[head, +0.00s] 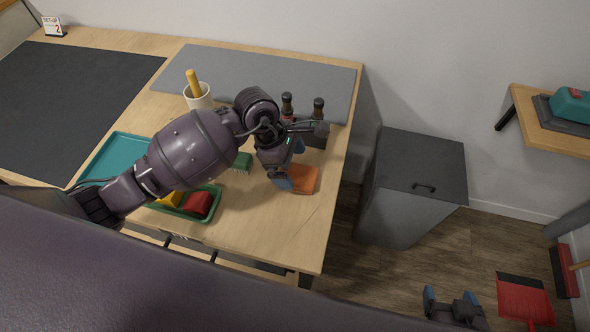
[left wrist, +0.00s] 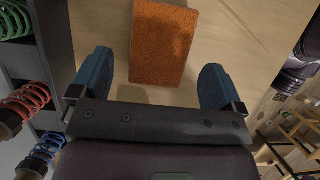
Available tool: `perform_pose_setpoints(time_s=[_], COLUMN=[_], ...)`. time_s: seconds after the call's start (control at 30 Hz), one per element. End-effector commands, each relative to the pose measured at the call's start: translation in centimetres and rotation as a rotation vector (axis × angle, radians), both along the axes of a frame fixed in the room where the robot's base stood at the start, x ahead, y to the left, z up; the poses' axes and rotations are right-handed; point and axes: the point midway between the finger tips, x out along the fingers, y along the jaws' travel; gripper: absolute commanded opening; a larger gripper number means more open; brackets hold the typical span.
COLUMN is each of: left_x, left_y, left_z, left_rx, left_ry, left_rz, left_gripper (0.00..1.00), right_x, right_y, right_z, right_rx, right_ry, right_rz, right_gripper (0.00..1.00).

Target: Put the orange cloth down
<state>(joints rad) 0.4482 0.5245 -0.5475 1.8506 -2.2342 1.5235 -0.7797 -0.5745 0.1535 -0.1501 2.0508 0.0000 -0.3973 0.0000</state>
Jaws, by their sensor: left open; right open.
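The orange cloth (head: 303,180) lies on the wooden table near its right edge, and it looks like a flat orange block. In the left wrist view the cloth (left wrist: 164,45) lies ahead of and between the two blue fingers, with gaps on both sides. My left gripper (head: 289,166) is open beside and partly over the cloth. Its open fingers show in the left wrist view (left wrist: 155,78), not closed on anything. My right gripper (head: 453,303) is open and empty at the lower right, away from the table.
A green tray with a red block (head: 198,204) and a yellow block stands left of the cloth. A green brush (head: 242,162) lies nearby. Black-topped bottles (head: 318,105) stand behind my gripper. A grey bin (head: 400,205) stands right.

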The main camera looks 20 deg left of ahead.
Motion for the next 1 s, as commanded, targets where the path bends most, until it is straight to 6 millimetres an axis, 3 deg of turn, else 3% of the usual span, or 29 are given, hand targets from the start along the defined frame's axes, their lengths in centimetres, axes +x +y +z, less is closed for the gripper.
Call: perform_pose_setpoints(time_s=[0.2,0.4,0.6,1.0], left_x=[0.1,0.0,0.0,0.0], left_y=[1.7,2.8,3.2,3.2], left_z=[4.3,6.8,7.8,7.8], left_rx=[0.002,0.001,-0.001,-0.001], left_ry=[-0.007,-0.004,-0.001,0.000], left_rz=[-0.001,-0.001,-0.001,0.000], left_gripper=[0.94,0.94,0.94,0.94], right_x=[0.2,0.3,0.1,-0.1], right_y=[0.3,0.3,0.2,-0.1], right_z=[0.6,0.9,0.8,0.7], right_rx=[0.010,0.012,0.010,0.001], right_ry=[-0.008,-0.014,-0.009,-0.005], right_rz=[-0.008,-0.010,-0.011,-0.004], right_gripper=[0.79,0.79,0.79,0.79])
